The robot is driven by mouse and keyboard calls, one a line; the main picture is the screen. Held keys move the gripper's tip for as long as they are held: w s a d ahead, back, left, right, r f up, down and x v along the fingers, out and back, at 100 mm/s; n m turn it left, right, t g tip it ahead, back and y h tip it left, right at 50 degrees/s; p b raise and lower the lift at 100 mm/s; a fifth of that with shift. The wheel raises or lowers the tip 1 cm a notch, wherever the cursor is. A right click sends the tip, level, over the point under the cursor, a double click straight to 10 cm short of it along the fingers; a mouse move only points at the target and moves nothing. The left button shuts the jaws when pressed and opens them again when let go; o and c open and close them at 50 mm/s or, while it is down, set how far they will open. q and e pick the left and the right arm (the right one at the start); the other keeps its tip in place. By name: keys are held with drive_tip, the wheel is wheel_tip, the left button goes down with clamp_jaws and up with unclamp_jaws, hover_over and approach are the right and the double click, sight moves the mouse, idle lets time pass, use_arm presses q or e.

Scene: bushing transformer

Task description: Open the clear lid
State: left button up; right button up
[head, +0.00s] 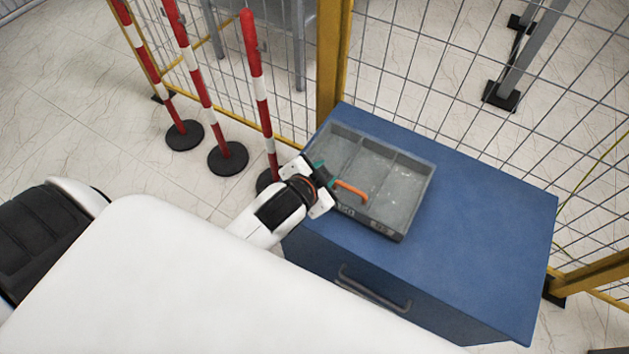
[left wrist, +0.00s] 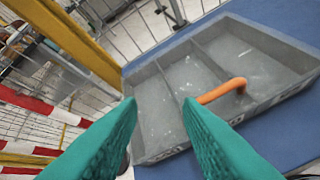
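A grey case (head: 401,189) with compartments and an orange handle (head: 351,191) sits on the blue cabinet. It also shows in the left wrist view (left wrist: 180,98), with the handle (left wrist: 222,91) at its near side. A clear lid cannot be told apart from the case; faint pale marks show over the compartments. My left gripper (head: 322,175) is at the case's near left edge, beside the handle. In the left wrist view its teal fingers (left wrist: 160,102) are apart with nothing held between them; the handle appears past the right fingertip. My right gripper is out of view.
The blue cabinet (head: 478,215) has free top surface right of the case and a grey front handle (head: 374,289). A yellow-framed wire fence (head: 450,55) stands close behind. Red-and-white posts (head: 260,90) stand at the left, near my left arm.

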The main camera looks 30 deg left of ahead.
use_arm(q)
drive_tip(key=shift+s+a+f+n+g, duration=0.2)
drive_tip(key=shift+s+f+g, duration=0.1)
drive_tip(key=shift+s+f, duration=0.2)
drive_tip(key=shift+s+a+f+n+g, duration=0.15)
drive_tip(key=shift+s+f+g, duration=0.15)
drive_tip(key=shift+s+f, duration=0.2)
